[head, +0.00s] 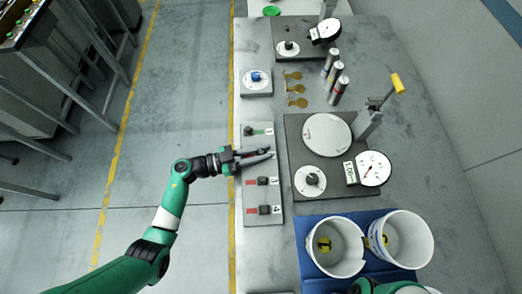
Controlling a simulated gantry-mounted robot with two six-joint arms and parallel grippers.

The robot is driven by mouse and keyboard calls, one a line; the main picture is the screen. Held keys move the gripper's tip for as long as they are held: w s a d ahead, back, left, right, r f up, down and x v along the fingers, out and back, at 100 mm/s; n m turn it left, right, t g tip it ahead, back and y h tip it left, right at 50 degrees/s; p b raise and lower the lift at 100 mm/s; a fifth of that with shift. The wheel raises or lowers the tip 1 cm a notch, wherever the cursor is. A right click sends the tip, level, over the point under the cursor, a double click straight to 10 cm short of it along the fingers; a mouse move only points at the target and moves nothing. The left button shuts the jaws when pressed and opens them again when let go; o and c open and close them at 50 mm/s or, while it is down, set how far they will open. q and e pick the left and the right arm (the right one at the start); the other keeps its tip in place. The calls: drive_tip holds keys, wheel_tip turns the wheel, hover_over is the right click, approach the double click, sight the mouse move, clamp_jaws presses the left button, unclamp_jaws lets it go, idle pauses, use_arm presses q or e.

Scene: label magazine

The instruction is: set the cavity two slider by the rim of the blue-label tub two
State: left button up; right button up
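A grey slider panel (276,213) runs along the table's left edge. My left gripper (272,153) is over the panel between the top slider and these two, covering that row, so any slider there is hidden. Its two fingers show, but whether they are apart or closed on something is unclear. Two white tubs stand at the lower right, a left tub (347,263) and a right tub (424,243), with yellow marks inside. Their outer labels are barely visible. My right gripper is out of view.
The tubs stand on a blue mat (303,254). The table's right side is clear.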

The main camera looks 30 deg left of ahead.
use_arm(q)
drive_tip(key=o, duration=0.5)
drive_tip(key=shift+d, duration=0.15)
drive_tip(key=p+v, duration=0.2)
drive_tip(key=v, duration=0.9)
drive_tip(key=shift+s+a, duration=0.2)
drive_tip(key=shift+a, duration=0.1)
drive_tip(key=shift+d, duration=0.1)
